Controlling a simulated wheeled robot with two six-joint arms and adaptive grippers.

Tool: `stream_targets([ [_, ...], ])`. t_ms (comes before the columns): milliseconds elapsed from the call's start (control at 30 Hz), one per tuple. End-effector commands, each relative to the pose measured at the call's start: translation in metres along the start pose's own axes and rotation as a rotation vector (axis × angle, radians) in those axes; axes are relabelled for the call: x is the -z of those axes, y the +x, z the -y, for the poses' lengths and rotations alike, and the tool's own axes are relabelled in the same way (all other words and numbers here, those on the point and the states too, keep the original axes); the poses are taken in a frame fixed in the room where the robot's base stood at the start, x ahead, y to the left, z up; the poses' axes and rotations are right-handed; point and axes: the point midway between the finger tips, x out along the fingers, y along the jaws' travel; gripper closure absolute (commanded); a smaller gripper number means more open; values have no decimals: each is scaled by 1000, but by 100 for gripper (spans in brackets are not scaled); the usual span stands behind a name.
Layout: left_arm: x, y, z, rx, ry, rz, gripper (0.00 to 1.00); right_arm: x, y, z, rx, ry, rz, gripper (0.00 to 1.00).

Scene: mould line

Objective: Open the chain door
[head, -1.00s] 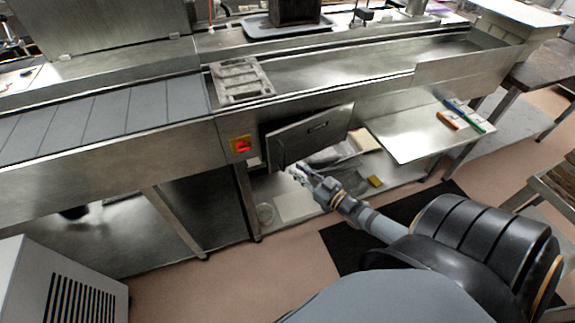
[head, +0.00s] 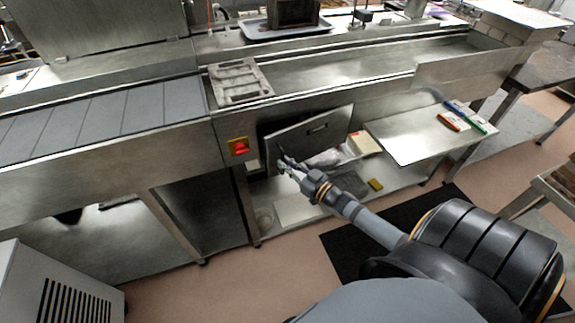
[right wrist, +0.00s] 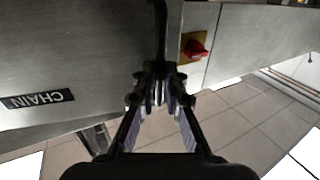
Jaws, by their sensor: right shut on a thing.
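The chain door (head: 325,136) is a steel panel on the machine front, right of the red switch. It stands at an angle to the front, with a dark gap along its left side. Its CHAIN label (right wrist: 38,98) appears upside down in the right wrist view. A dark upright handle (right wrist: 160,35) is near the door's switch-side edge. My right gripper (head: 284,163) is at this handle, and its fingers (right wrist: 160,88) are shut on it in the right wrist view. The fingers partly hide the handle. My left gripper is out of view.
The red switch (head: 240,147) on a yellow plate is close to the left of the door. A steel side shelf (head: 405,140) with coloured items juts out at the right. A lower shelf (head: 295,210) holds several things below the door.

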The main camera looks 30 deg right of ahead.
Motion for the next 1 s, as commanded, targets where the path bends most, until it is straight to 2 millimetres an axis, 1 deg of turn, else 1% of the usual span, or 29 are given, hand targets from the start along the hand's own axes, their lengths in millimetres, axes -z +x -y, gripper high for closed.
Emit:
stream_targets([
  [733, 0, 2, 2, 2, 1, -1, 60, -2, -5, 2, 21, -1, 2, 100],
  [867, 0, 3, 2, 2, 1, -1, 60, -3, -9, 2, 41, -2, 4, 100],
  [1000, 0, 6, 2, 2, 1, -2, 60, -4, -18, 4, 89, -5, 6, 100],
])
